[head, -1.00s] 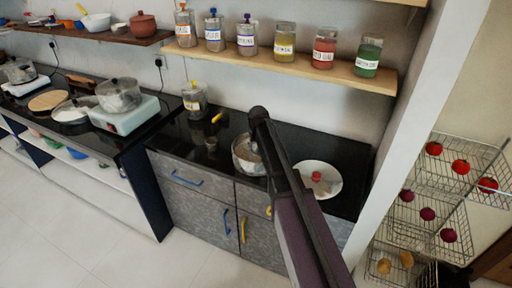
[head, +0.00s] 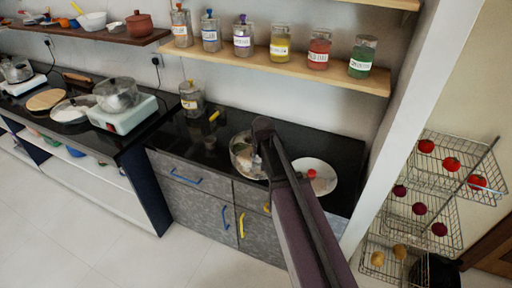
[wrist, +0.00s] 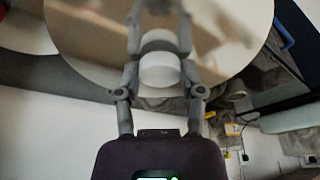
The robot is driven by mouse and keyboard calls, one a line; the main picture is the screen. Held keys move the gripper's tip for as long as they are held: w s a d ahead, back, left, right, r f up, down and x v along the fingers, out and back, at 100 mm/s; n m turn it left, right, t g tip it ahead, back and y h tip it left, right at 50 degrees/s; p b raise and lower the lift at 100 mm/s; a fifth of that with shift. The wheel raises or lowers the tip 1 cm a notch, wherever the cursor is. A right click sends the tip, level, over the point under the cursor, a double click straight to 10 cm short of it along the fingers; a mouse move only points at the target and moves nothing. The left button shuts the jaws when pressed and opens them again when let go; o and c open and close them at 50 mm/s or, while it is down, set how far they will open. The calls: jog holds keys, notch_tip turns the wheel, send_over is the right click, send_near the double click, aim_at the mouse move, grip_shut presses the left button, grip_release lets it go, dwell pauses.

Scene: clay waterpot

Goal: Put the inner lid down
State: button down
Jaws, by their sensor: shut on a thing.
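The inner lid (wrist: 235,40) is a broad, shiny, reflecting disc with a pale round knob (wrist: 160,72). My gripper (wrist: 160,85) is shut on this knob, one finger on each side. In the head view a round metal shape (head: 239,148) shows at the end of my arm, over the black counter. I cannot tell there whether it is the lid or a pot, and my arm hides my gripper's fingers. Right of my arm lies a white plate (head: 325,186) with a red knob or small red thing (head: 311,173) on it, partly covered by my arm.
A jar (head: 192,99) stands at the back left of the black counter (head: 290,133). A shelf (head: 285,69) with several labelled jars hangs above. The counter's right side ends at a white wall (head: 392,130). A wire rack (head: 435,190) stands beyond it.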

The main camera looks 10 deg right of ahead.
jog(key=shift+s+r, duration=0.2)
jog(key=shift+s, duration=1.65)
